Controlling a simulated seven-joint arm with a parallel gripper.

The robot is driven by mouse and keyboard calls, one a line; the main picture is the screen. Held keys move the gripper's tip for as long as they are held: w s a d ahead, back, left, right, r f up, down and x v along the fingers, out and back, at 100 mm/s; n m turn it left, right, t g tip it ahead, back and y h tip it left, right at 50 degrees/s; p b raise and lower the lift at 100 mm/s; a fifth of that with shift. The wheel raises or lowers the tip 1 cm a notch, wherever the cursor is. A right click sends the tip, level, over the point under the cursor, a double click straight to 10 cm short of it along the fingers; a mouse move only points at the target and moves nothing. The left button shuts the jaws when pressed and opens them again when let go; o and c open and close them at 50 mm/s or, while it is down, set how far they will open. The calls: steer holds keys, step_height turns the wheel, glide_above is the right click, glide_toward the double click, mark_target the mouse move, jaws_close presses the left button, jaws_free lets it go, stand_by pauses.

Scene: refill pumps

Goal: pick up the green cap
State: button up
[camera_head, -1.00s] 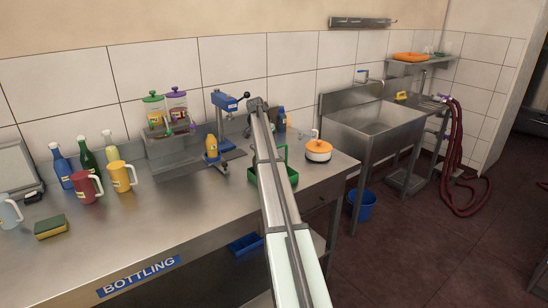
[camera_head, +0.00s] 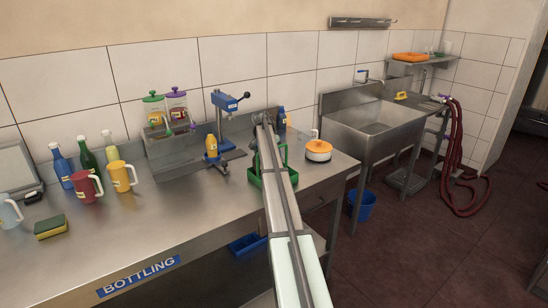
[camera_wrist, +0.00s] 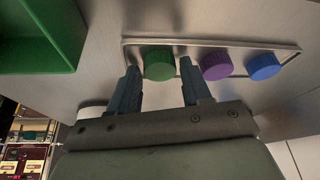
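The green cap (camera_wrist: 158,65) sits on a shallow metal tray (camera_wrist: 210,42) in the wrist view, at the left end of a row with a purple cap (camera_wrist: 216,66) and a blue cap (camera_wrist: 262,66). My gripper (camera_wrist: 158,68) is open, with its two dark fingers apart and the green cap showing between their tips. I cannot tell whether either finger touches it. In the head view, my arm hides the gripper and the caps.
A green crate (camera_wrist: 38,35) is close by at the upper left of the wrist view; part of it shows beside my arm in the head view (camera_head: 256,179). A blue press (camera_head: 224,102) stands to the left.

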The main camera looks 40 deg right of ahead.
steer(key=c, duration=0.5)
steer(key=shift+r, duration=0.1)
